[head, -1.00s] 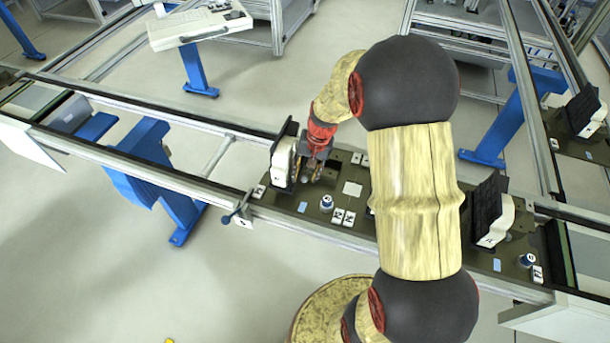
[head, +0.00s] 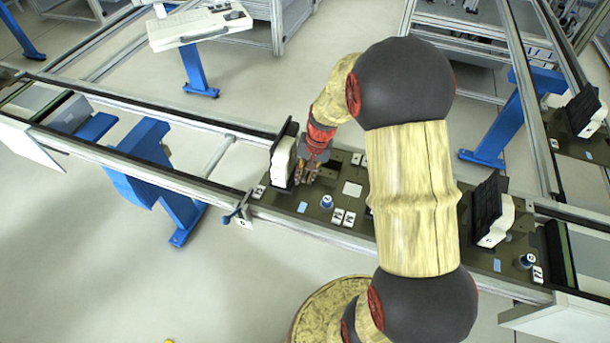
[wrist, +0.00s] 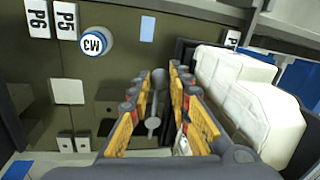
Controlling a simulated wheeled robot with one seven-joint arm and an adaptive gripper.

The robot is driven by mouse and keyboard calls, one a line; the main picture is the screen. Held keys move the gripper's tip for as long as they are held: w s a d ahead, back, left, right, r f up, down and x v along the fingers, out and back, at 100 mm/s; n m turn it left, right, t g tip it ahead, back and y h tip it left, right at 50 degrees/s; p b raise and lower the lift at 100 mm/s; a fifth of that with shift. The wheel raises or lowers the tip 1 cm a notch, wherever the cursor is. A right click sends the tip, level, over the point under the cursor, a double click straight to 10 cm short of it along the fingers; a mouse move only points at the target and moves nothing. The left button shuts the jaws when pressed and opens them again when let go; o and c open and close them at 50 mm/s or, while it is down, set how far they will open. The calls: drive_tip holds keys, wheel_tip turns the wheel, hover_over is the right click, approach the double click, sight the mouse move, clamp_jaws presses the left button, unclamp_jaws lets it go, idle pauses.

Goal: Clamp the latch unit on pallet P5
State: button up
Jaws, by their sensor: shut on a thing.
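The latch unit (head: 284,162), a white block with a black plate, stands upright on the left part of a dark green pallet (head: 280,199). It also shows at the right in the wrist view (wrist: 262,112). My gripper (head: 307,174) is low over the pallet, just right of the unit. In the wrist view my gripper (wrist: 159,82) has its yellow-padded fingers on either side of a small grey lever (wrist: 157,77), and is shut on it. The lever's contact with the fingertips is partly hidden. A P5 label (wrist: 66,20) is on the pallet.
A blue-and-white knob marked CW (wrist: 95,43) is beside the labels. A second white-and-black unit (head: 492,216) stands to the right, past my arm. Rail edges (head: 190,182) bound the pallet line. The rail to the left is clear of pallets.

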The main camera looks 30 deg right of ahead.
clamp_jaws()
drive_tip(key=shift+s+d, duration=0.1)
idle(0.3)
drive_tip(key=shift+s+d+n+g+b, duration=0.15)
drive_tip(key=shift+d+n+g, duration=0.35)
drive_tip(key=shift+d+n, duration=1.9)
drive_tip(key=shift+d+n+g+b, duration=0.1)
drive_tip(key=shift+d+n+g, duration=0.7)
drive_tip(key=shift+n, duration=2.85)
drive_tip(key=shift+s+d+n+g+b, duration=0.1)
drive_tip(key=shift+d+n+g+b, duration=0.1)
drive_tip(key=shift+d+n, duration=2.35)
drive_tip(key=shift+a+n, duration=0.5)
drive_tip(key=o, duration=0.8)
unclamp_jaws()
drive_tip(key=shift+o, duration=0.5)
